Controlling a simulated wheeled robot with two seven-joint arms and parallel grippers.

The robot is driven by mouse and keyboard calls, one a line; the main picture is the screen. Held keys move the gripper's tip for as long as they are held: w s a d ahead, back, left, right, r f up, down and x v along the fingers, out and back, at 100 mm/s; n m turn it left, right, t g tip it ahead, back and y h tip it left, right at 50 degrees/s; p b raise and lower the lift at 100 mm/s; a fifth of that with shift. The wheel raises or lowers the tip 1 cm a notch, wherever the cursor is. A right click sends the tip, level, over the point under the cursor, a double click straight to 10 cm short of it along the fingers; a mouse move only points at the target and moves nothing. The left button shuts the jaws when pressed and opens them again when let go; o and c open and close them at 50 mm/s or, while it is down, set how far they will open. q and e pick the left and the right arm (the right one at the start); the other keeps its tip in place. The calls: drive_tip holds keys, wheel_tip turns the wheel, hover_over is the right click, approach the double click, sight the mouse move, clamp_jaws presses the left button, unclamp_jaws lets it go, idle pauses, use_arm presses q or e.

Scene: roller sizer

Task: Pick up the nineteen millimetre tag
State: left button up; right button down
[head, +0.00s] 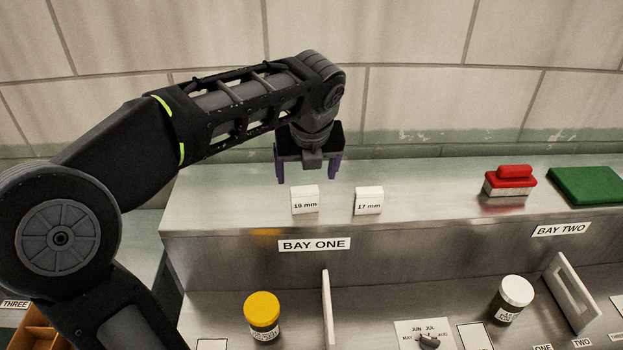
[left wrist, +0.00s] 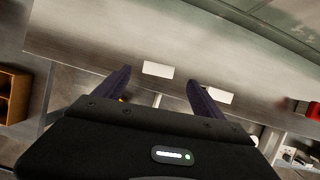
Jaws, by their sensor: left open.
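The nineteen millimetre tag (head: 305,199) is a small white block marked "19 mm", upright on the metal ledge (head: 240,201) above the "BAY ONE" label. A similar white tag (head: 369,201) marked "17 mm" stands to its right. My left gripper (head: 308,177) points down, open and empty, above and just behind the 19 mm tag in the head view. In the left wrist view the 19 mm tag (left wrist: 158,69) shows between the open fingers (left wrist: 158,78), apparently beyond the tips. The 17 mm tag (left wrist: 220,96) is partly behind the right finger. My right gripper is out of view.
A red-handled block (head: 511,180) and a green pad (head: 588,185) lie farther right on the ledge. Below are a yellow-lidded jar (head: 262,314), a white-lidded jar (head: 512,298) and white upright dividers (head: 327,308). A tiled wall (head: 420,100) stands behind.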

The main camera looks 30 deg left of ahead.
sight(304, 189)
use_arm(q)
drive_tip(key=shift+b+x, duration=1.05)
drive_tip(key=shift+x, duration=0.15)
drive_tip(key=shift+s, duration=0.1)
drive_tip(key=shift+f, duration=0.1)
drive_tip(key=shift+f, duration=0.25)
drive_tip(key=b+x, duration=0.4)
drive_tip(key=shift+a+f, duration=0.15)
drive_tip(key=shift+f, duration=0.2)
drive_tip(key=shift+r, duration=0.1)
